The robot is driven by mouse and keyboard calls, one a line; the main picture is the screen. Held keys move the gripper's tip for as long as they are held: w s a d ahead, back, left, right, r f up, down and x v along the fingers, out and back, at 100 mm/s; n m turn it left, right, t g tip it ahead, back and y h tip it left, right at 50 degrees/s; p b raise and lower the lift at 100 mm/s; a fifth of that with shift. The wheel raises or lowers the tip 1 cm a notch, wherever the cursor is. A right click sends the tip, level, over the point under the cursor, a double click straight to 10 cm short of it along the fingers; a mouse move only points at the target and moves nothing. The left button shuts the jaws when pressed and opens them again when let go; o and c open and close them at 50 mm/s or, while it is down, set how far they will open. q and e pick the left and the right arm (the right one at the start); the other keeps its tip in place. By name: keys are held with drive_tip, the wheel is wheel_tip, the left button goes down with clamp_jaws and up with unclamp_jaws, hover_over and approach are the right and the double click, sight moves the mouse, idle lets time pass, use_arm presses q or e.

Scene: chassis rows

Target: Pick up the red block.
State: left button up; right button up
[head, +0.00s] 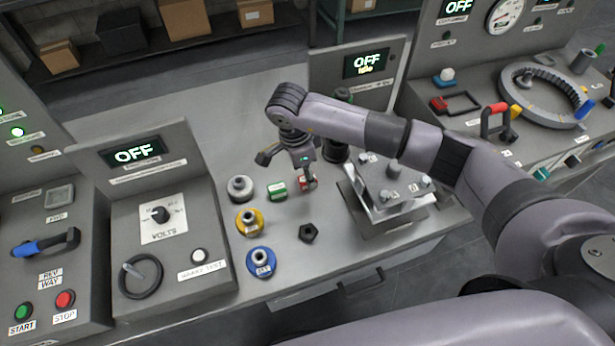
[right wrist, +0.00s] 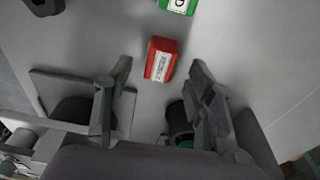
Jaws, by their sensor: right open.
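The red block (head: 308,181) lies on the grey bench top, partly hidden by my right gripper (head: 299,168) in the head view. In the right wrist view the red block (right wrist: 161,60), with a white label on it, lies ahead of and between the two fingers of my right gripper (right wrist: 160,75). The fingers are spread and nothing is held between them. I cannot tell how high the fingertips are above the bench. My left gripper is not in view.
A green block (head: 277,191) lies just left of the red block. Grey (head: 240,188), yellow (head: 249,222) and blue (head: 261,262) round pieces stand farther left. A black pentagonal piece (head: 309,232) lies in front. A metal fixture (head: 388,197) stands to the right.

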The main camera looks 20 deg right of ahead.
drive_tip(key=shift+d+f, duration=0.1)
drive_tip(key=shift+f, duration=0.9)
clamp_jaws()
